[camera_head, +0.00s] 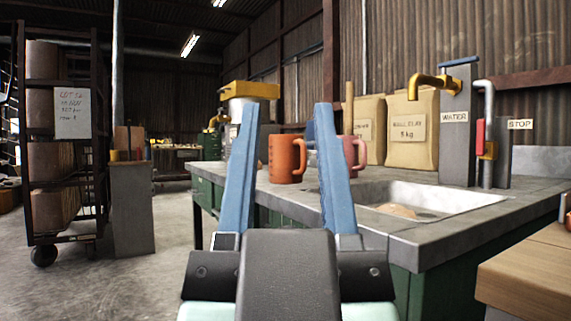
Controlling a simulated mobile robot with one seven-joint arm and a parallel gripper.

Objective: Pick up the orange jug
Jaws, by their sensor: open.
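An orange jug (285,160) stands upright on the grey counter, with its handle on the right side. In the picture it shows between the two blue fingers of my gripper (284,112), apart from both. My gripper is open and empty, pointing forward at the near side of the counter. A pink mug (355,157) stands to the right of the jug, partly hidden behind my right finger.
The grey counter (470,216) holds a sink (432,193) to the right of my gripper. Behind it stand paper sacks (413,130) and a post marked WATER (455,140) with a yellow tap. A wheeled rack (65,150) is at left. Floor between is clear.

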